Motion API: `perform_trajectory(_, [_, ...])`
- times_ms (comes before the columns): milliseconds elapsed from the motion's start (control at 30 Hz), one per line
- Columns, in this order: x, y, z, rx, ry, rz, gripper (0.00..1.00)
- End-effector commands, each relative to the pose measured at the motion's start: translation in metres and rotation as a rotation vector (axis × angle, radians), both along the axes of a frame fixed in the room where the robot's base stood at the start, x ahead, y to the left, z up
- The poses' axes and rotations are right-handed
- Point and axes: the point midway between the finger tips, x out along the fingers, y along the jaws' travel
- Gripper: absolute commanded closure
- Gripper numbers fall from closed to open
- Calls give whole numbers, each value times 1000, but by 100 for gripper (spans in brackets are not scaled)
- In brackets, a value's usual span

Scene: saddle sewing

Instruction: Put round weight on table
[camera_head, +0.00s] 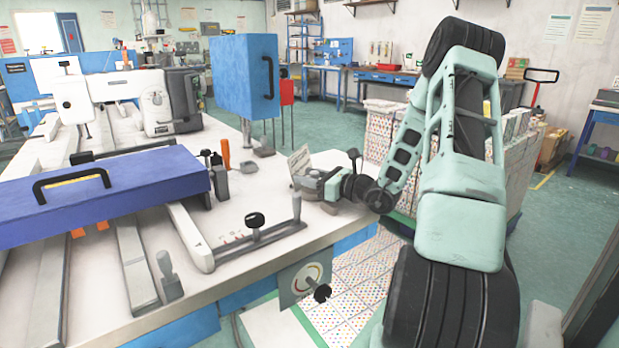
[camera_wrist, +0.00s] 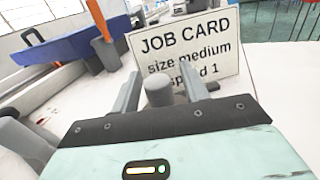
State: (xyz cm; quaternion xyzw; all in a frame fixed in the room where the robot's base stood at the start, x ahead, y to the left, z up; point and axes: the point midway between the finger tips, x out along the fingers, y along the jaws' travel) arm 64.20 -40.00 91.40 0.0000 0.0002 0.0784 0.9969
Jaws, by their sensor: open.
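A grey cylinder with a rounded top (camera_wrist: 159,91), which looks like the round weight or its grip, stands between the two fingers of my gripper (camera_wrist: 160,92) in the wrist view. My gripper is open, with a finger on each side of the cylinder; I cannot tell whether either touches it. The cylinder's lower part is hidden by the gripper body. In the head view my gripper (camera_head: 307,183) is low over the right end of the white table (camera_head: 262,190). The weight cannot be made out clearly there.
A job card (camera_wrist: 185,55) stands just beyond the fingers; it also shows in the head view (camera_head: 300,161).

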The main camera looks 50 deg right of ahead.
Motion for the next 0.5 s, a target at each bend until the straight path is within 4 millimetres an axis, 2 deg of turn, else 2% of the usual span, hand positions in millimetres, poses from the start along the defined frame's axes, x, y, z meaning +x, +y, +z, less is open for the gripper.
perform_trajectory(167, [-17, -4, 1, 0, 2, -4, 55])
perform_trajectory(500, [-87, -15, 2, 0, 1, -4, 55])
